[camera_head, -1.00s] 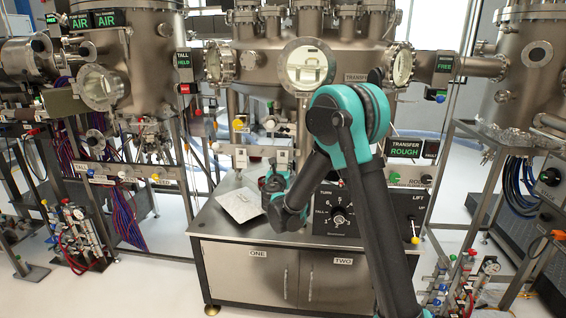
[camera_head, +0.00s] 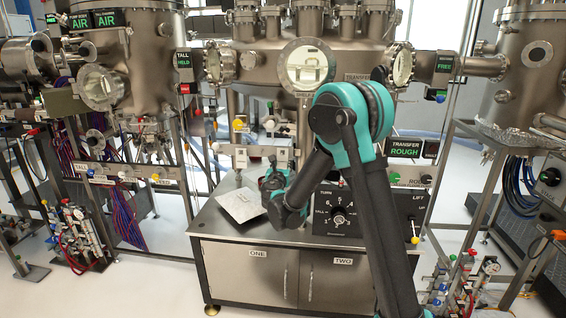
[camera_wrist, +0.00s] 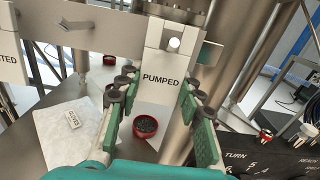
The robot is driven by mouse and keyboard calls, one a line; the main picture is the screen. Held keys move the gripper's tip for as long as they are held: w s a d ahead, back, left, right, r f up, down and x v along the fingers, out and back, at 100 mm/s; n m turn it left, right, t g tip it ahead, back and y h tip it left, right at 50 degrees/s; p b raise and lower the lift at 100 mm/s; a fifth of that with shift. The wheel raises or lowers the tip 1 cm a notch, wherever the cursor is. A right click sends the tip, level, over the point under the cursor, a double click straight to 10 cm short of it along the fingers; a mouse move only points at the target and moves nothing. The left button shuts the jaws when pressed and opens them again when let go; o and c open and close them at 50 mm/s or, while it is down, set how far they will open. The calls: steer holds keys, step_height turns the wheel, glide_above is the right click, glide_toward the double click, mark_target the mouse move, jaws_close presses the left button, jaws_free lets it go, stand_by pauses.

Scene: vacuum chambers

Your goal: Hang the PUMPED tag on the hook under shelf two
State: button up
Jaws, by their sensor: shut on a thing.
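The white PUMPED tag (camera_wrist: 160,78) is upright in the wrist view, with a round hole near its top. My gripper (camera_wrist: 158,88) is shut on it, its green-padded fingers on either side of the tag. In the head view my gripper (camera_head: 274,178) is low over the bench, in front of the hanging white tags, and I cannot tell its tag apart there. The shelf two hook cannot be clearly made out.
Another white tag (camera_wrist: 10,68), lettering ending in "TED", hangs at the left. A small red bowl (camera_wrist: 146,126) and a white sheet (camera_wrist: 68,132) lie on the bench below. A black TURN/LIFT panel (camera_head: 340,212) stands at the right, near steel columns (camera_wrist: 218,75).

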steer(key=shift+s, duration=0.9)
steer(key=shift+s+r, duration=0.15)
steer(key=shift+s, duration=0.2)
steer(key=shift+s+r, duration=0.1)
steer(key=shift+s, duration=0.7)
steer(key=shift+s+a, duration=0.1)
glide_toward(282, 162)
steer(key=shift+s, duration=0.45)
stand_by(0.7)
stand_by(0.3)
